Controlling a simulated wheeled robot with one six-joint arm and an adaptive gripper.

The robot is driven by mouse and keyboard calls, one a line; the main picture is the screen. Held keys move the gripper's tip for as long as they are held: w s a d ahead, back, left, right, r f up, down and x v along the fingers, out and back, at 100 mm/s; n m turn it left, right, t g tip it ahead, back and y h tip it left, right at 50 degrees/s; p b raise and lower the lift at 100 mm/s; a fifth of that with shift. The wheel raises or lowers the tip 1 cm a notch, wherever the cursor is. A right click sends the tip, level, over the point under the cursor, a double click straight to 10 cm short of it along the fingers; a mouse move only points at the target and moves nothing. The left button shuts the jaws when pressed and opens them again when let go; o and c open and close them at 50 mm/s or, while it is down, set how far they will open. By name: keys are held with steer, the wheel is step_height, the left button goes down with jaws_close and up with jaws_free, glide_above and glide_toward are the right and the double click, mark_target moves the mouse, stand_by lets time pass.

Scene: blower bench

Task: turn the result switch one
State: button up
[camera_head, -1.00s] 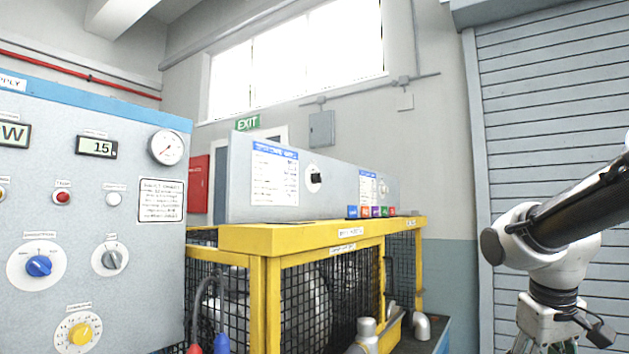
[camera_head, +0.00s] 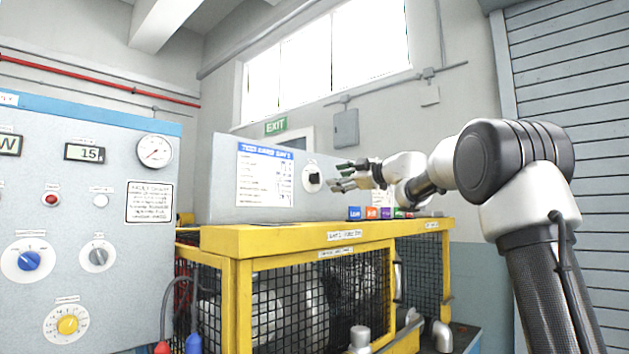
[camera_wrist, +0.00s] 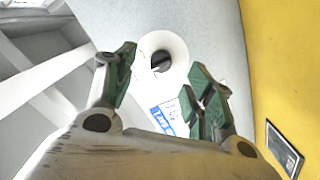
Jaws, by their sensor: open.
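A black rotary switch on a round white plate (camera_head: 313,176) sits on the grey panel, right of a printed sheet, above the yellow frame. In the wrist view the black switch knob (camera_wrist: 161,61) shows ahead, between my green-padded fingertips. My gripper (camera_head: 347,177) is open and empty, just right of the switch in the head view. It also shows in the wrist view (camera_wrist: 160,80), its two fingers apart on either side of the knob. I see no contact with the knob. Any labels around the knob are too small to read.
The yellow cage frame (camera_head: 290,236) stands below the panel. Small coloured blocks (camera_head: 370,213) stand on its top under my arm. At the left is a grey control panel (camera_head: 120,260) with knobs and a gauge. The printed sheet (camera_head: 264,175) is left of the switch.

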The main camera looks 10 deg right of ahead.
mark_target(316, 178)
steer(key=a+x, duration=0.1)
steer(key=x, duration=0.6)
steer(key=shift+a+r+y, duration=0.2)
steer(key=shift+a+y, duration=0.05)
steer(key=shift+y, duration=0.05)
steer(key=c, duration=1)
